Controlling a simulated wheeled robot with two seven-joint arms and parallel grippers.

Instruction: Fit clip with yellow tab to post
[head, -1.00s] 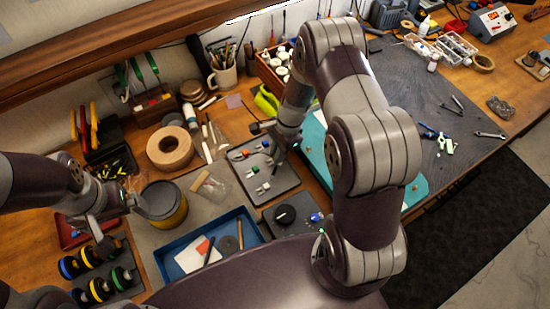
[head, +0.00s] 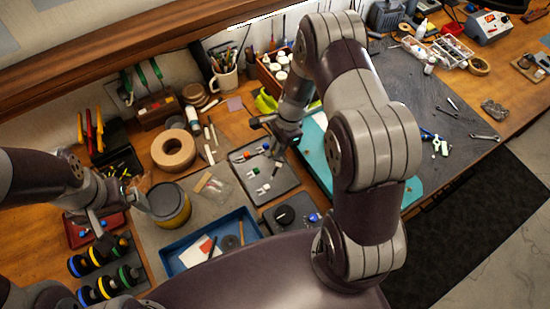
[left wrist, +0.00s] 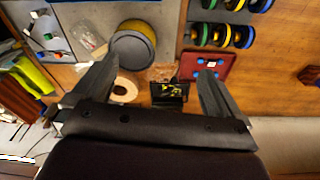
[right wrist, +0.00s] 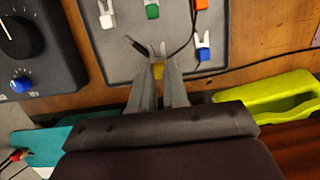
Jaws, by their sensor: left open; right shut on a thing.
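My right gripper (right wrist: 160,85) is shut on the clip with the yellow tab (right wrist: 158,70), whose pale prongs point away from the fingers. It holds this clip over or beside the near edge of a grey tray (right wrist: 118,62); the height is unclear. In the head view the right gripper (head: 278,138) is at the tray's upper right side, and the yellow tab cannot be made out. My left gripper (left wrist: 157,75) is open and empty; in the head view it (head: 122,212) is by the yellow-banded round tin (head: 168,205). I cannot pick out the post.
Clips with white (right wrist: 106,20), green (right wrist: 152,11), orange (right wrist: 201,4) and blue (right wrist: 203,52) tabs lie on the tray. A dial box (right wrist: 35,45) stands beside it. A teal board (head: 314,150) lies to the right, partly behind my arm. A blue bin (head: 180,265) sits in front.

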